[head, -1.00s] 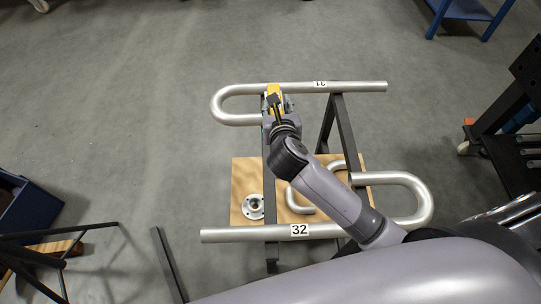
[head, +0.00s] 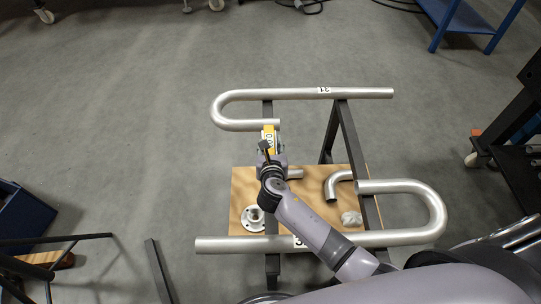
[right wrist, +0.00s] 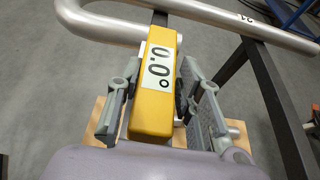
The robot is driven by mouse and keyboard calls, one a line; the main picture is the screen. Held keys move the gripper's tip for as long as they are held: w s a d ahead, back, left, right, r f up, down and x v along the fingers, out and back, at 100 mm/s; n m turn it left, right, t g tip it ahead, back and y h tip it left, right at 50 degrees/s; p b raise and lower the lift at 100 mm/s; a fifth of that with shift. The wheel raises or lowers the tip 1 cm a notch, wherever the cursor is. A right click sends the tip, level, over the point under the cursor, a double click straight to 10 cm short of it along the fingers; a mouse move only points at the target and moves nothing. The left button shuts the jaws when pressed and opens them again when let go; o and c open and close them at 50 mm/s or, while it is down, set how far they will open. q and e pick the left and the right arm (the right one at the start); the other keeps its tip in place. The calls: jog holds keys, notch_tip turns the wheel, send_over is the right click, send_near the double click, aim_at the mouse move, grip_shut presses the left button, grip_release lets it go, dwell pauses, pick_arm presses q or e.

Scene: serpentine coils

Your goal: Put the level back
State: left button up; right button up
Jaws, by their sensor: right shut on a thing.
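The level is a yellow bar (head: 269,134) with a white display. In the right wrist view the level (right wrist: 154,95) reads 0.0°. My right gripper (head: 269,150) is shut on it, with a finger on each long side. The level's far end overlaps the short leg of the bent tube marked 31 (head: 340,93); I cannot tell whether they touch. Below the gripper is a plywood board (head: 241,188) across the dark stand. My left gripper is not in view.
A bent tube marked 32 in the earlier view (head: 225,245) crosses the stand's near side. On the board are a round flange (head: 253,218), tube elbows (head: 334,186) and a small grey lump (head: 351,218). A blue bin (head: 22,218) stands at left.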

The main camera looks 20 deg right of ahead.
jog(key=shift+f+b, duration=0.65)
jog(key=shift+f, duration=1.35)
jog(key=shift+f, duration=0.15)
jog(key=o, duration=1.3)
jog(key=shift+s+r, duration=0.2)
jog(key=shift+s, duration=0.05)
jog(key=p+v, duration=0.1)
jog(key=v, duration=1)
jog(key=shift+s+a+r+p, duration=0.1)
jog(key=shift+s+a+p, duration=0.05)
jog(key=shift+s+p, duration=0.15)
